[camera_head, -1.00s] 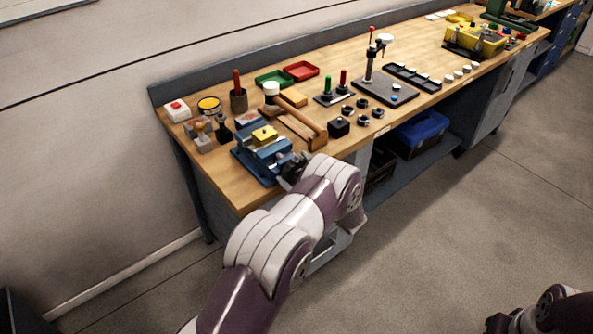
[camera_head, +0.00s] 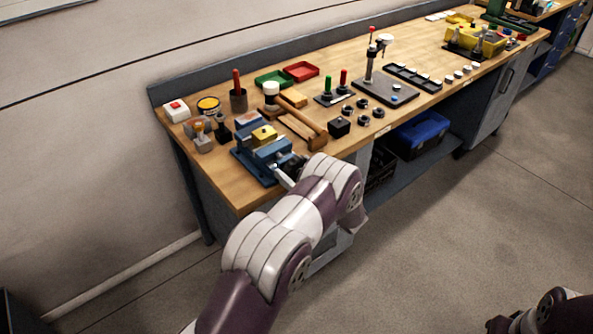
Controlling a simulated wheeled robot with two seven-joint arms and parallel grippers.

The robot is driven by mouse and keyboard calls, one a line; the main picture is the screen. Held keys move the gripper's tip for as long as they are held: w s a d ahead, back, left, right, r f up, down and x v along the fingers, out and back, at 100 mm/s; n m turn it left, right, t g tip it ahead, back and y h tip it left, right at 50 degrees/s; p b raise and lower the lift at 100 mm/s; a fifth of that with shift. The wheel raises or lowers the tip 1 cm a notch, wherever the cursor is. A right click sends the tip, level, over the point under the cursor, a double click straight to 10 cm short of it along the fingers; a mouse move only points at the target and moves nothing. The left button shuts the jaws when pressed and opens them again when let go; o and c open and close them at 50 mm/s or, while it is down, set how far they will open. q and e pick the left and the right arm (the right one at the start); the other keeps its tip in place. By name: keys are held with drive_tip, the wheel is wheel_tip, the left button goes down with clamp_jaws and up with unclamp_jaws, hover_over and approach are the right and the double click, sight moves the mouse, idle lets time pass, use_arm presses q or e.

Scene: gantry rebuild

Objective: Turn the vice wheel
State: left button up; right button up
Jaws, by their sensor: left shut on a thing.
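The blue vice (camera_head: 264,158) stands at the near left end of the wooden bench, with a yellow block (camera_head: 264,134) between its jaws. My left gripper (camera_head: 289,174) is at the front right side of the vice, where its wheel is. The gripper is shut on the vice wheel, which is mostly hidden behind the gripper and my arm. Its turning angle cannot be made out. Part of my right arm shows at the lower right corner, with its gripper out of view.
A mallet (camera_head: 300,122), a black cube (camera_head: 339,126) and several dark rings lie to the right of the vice. The floor in front of the bench is clear.

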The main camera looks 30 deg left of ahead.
idle(0.4)
use_arm(q)
drive_tip(key=o, duration=0.8)
drive_tip(key=shift+c, duration=0.2)
drive_tip(key=shift+d, duration=0.1)
drive_tip(key=b+v, duration=0.2)
drive_tip(key=v, duration=1)
drive_tip(key=shift+d+b, duration=0.25)
drive_tip(key=shift+b, duration=0.05)
drive_tip(key=shift+f, duration=0.1)
